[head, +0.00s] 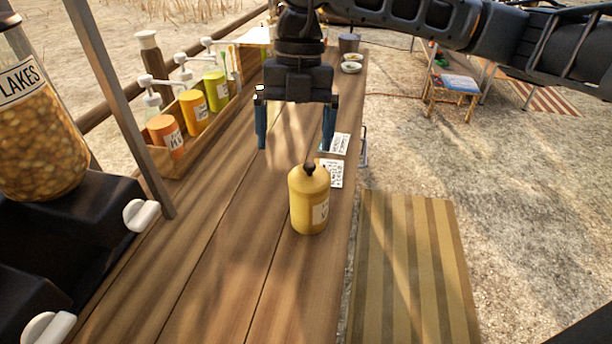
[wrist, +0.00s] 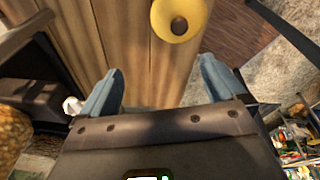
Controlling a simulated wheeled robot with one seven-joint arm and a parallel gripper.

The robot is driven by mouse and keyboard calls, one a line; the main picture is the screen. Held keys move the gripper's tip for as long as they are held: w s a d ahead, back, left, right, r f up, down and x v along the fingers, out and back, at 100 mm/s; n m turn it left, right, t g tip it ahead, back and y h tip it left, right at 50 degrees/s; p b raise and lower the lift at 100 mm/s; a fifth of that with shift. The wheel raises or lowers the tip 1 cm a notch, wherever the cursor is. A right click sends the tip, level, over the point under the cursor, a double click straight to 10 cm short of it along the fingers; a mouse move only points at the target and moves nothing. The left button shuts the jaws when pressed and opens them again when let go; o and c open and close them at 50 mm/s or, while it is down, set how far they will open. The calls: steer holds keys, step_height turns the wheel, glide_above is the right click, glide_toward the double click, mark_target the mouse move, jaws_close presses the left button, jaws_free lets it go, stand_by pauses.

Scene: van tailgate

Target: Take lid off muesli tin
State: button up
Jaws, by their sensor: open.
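A yellow tin (head: 308,210) with a white label stands upright on the wooden tailgate table, near its right edge. Its yellow lid (head: 309,177) is on top and has a small dark knob (head: 309,168). In the wrist view the lid (wrist: 171,12) shows from above with its knob (wrist: 179,26), near the top edge. My gripper (head: 295,145) is open and empty, pointing down, above and behind the tin in the head view. In the wrist view its blue fingers (wrist: 162,88) are apart with only table between them. The fingers do not touch the tin.
A wooden rack (head: 190,133) with orange, yellow and green containers and pump bottles stands at the left. A flakes dispenser (head: 40,130) is at the far left, beside a metal post (head: 125,105). White cards (head: 333,172) lie behind the tin. The table (head: 215,240) left of the tin is clear.

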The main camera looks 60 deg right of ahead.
mark_target(310, 164)
steer(key=d, duration=0.1)
steer(key=d+h, duration=0.1)
steer(key=d, duration=0.1)
steer(key=shift+s+f+m, duration=0.2)
steer(key=shift+s+m, duration=0.2)
steer(key=shift+s+f+p, duration=0.15)
steer(key=shift+f+p, duration=0.8)
steer(key=shift+f, duration=2.85)
steer(key=shift+a, duration=0.1)
steer(key=c, duration=1.2)
steer(key=shift+f, duration=0.1)
